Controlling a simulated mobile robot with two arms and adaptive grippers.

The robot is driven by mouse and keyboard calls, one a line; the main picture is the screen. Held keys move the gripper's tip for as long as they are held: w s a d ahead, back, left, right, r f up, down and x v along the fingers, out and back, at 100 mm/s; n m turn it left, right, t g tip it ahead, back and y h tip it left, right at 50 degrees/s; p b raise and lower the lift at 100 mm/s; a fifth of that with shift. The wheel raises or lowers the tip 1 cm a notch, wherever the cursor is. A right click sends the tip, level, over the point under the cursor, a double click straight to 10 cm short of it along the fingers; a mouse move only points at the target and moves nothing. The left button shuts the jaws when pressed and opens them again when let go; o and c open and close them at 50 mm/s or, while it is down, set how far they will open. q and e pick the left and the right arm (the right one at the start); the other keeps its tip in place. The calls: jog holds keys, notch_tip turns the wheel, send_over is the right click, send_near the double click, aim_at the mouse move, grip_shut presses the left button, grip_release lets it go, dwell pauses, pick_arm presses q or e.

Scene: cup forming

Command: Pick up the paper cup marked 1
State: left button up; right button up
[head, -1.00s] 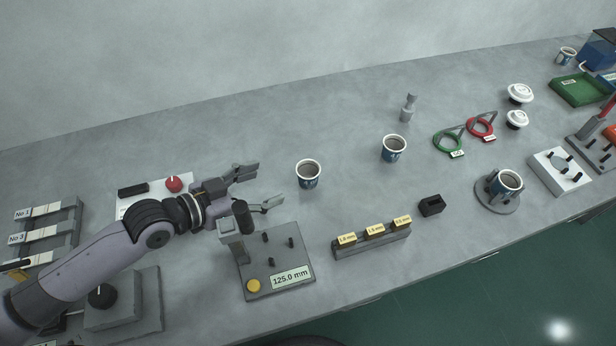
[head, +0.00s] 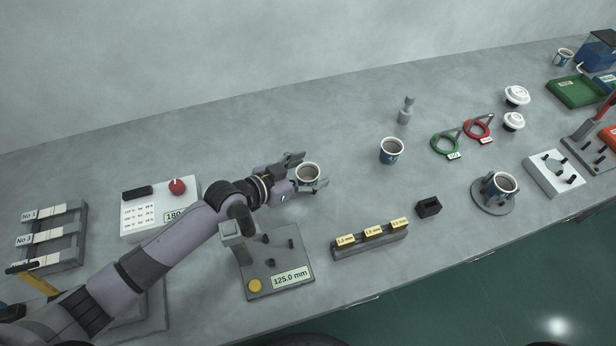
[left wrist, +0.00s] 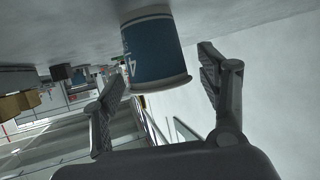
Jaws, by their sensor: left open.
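A blue and white paper cup (head: 308,174) stands upright on the bench. My left gripper (head: 313,170) is open, with one finger on each side of this cup and a gap left around it. In the left wrist view the cup (left wrist: 155,48) shows between the spread fingers, with part of a white mark at its left side that I cannot read surely. A second like cup (head: 391,152) stands further right. A third cup (head: 500,186) sits in a round grey holder. My right gripper is not in view.
A measuring stand with a 125.0 mm label (head: 290,280) and a block rack with yellow tags (head: 370,243) lie at the front edge. A small black block (head: 428,207), a grey metal post (head: 406,112) and green and red rings (head: 445,146) stand right. The back strip is clear.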

pick_arm(q)
jog(key=shift+c, duration=0.4)
jog(key=c, duration=0.9)
jog(key=shift+o, duration=0.2)
jog(key=shift+r, duration=0.1)
